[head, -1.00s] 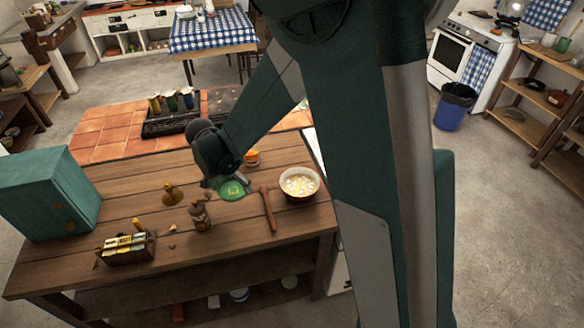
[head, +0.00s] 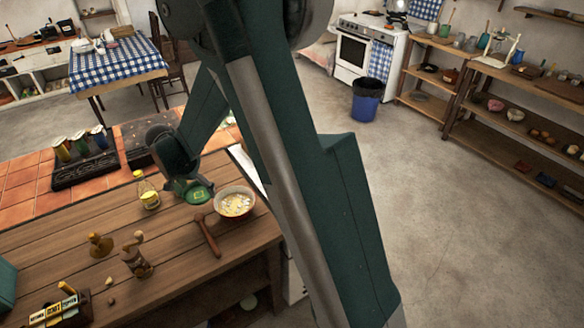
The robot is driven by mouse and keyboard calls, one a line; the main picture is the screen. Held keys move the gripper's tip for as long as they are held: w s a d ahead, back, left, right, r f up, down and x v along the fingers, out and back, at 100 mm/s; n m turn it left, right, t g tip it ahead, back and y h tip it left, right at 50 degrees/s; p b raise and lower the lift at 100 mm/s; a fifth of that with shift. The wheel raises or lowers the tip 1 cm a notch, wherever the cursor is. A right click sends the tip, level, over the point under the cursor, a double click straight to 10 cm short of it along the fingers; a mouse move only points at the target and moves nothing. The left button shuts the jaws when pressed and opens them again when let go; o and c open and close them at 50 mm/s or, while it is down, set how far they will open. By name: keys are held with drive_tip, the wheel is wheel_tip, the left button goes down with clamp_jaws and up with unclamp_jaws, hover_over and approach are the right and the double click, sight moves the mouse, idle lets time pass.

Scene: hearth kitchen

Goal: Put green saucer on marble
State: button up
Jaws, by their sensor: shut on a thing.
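The green saucer (head: 200,196) is at my gripper (head: 188,187), over the back right part of the wooden table (head: 165,260). My gripper is shut on the saucer; its fingers are small and dark here. The saucer shows tilted toward the camera, with a lighter mark in its middle. I cannot tell how high it is above the wood. A pale, whitish strip (head: 244,163) shows behind the table's right end, partly hidden by my arm. I cannot tell whether it is the marble.
A red-rimmed bowl (head: 235,204) stands just right of the saucer, and a wooden mallet (head: 207,236) lies in front. A yellow bottle (head: 147,192) stands to the left. A black tray of jars (head: 82,160) sits on the orange tiles (head: 25,190) behind.

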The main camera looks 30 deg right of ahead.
drive_tip(key=w+d+m+g, duration=0.1)
drive_tip(key=d+m, duration=0.5)
drive_tip(key=d, duration=4.2)
drive_tip(key=shift+w+d+m+g+h, duration=0.3)
drive_tip(key=shift+w+h, duration=0.1)
drive_tip(key=shift+w, duration=0.4)
drive_tip(key=shift+f+b, duration=0.3)
drive_tip(key=shift+f, duration=2.75)
drive_tip(key=shift+f, duration=1.9)
drive_tip(key=shift+f+b, duration=0.15)
drive_tip(key=shift+b, duration=0.2)
drive_tip(key=o, duration=0.9)
